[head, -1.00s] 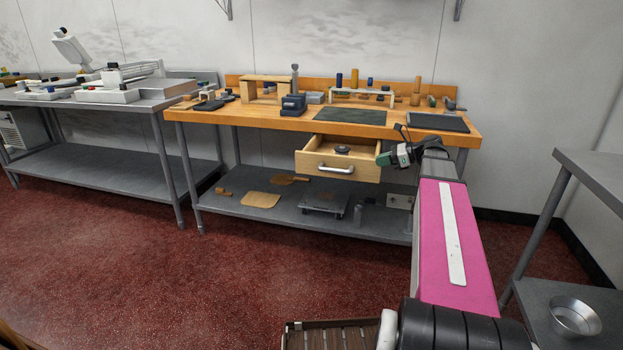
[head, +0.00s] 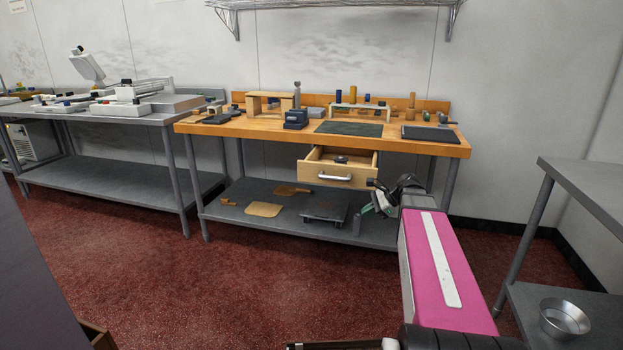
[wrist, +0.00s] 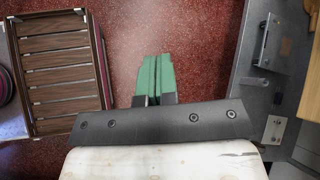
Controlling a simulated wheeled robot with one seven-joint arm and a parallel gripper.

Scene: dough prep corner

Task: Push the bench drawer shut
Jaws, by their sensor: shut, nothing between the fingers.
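The bench drawer (head: 328,174) is a light wooden box with a silver bar handle (head: 335,177). It stands open under the wooden-topped bench (head: 270,131), and a dark round object (head: 341,159) lies inside it. My gripper (head: 368,209) is below and to the right of the drawer front in the head view, apart from the handle. In the wrist view its green fingers (wrist: 155,75) are together and empty, over the red floor. The drawer is not seen in the wrist view.
The bench's grey lower shelf (head: 250,222) holds boards and a small flat scale (head: 324,212). A slatted wooden crate (wrist: 62,70) shows at left in the wrist view. A steel table with a metal bowl (head: 564,318) stands at right. Red floor lies open in front.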

